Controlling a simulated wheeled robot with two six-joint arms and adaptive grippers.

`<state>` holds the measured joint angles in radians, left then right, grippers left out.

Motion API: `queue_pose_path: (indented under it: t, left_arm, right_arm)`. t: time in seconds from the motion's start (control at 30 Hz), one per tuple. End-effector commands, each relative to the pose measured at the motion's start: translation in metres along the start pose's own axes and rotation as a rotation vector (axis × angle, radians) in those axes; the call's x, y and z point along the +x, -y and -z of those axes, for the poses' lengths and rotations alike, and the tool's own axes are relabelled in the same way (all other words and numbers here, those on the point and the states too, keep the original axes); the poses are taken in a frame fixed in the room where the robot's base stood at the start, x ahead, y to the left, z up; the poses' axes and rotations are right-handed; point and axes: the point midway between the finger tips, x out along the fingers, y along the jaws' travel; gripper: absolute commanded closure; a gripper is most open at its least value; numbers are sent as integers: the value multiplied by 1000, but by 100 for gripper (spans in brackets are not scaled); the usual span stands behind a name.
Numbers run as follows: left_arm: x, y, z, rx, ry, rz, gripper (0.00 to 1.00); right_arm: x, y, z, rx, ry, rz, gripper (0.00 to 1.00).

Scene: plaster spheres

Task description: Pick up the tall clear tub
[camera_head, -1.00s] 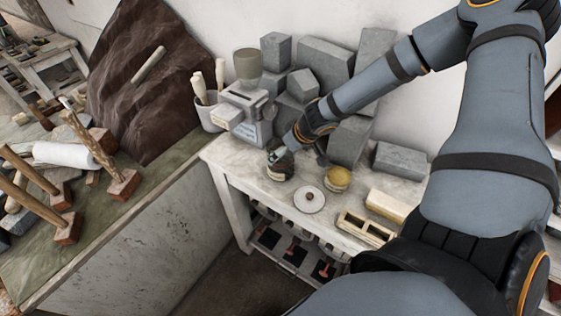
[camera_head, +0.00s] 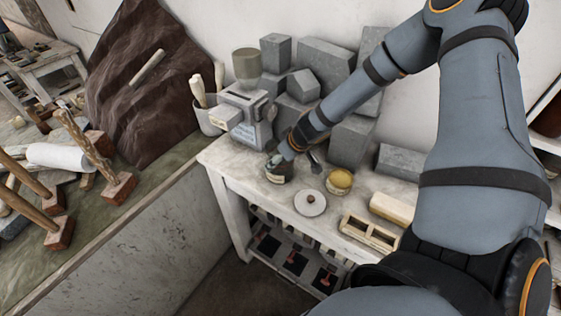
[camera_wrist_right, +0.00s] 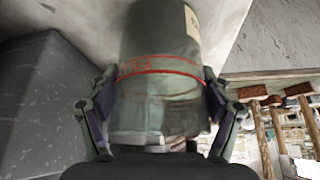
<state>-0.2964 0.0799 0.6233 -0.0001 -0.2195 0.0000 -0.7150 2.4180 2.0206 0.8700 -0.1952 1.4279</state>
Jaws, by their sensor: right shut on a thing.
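The tall clear tub (camera_wrist_right: 160,95) fills the middle of the right wrist view. It is see-through, greenish, with a red line around it and a pale label near the top of the picture. My right gripper (camera_wrist_right: 158,118) is shut on it, one finger on each side. In the head view the tub (camera_head: 278,176) looks dark and small at the table's near left part, under my right gripper (camera_head: 277,162). I cannot tell whether its base touches the table. My left gripper is not in view.
On the white table (camera_head: 232,165) a grey machine (camera_head: 243,122) stands behind left. Grey stone blocks (camera_head: 352,140) stand close behind my right arm.

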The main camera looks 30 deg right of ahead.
Motion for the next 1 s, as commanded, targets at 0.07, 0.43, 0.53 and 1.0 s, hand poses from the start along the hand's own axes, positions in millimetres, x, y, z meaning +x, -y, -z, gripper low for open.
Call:
queue_pose_path:
  t: [0.07, 0.43, 0.53, 1.0]
  left_arm:
    - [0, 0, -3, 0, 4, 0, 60]
    - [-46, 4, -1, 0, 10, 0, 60]
    - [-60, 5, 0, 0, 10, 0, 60]
    - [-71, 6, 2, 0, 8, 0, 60]
  right_arm:
    - [0, 0, -1, 0, 1, 1, 60]
    - [-50, 0, 29, 2, -1, 2, 60]
    - [-68, 0, 39, 1, -1, 0, 60]
    - [-86, 0, 49, 0, 2, 1, 60]
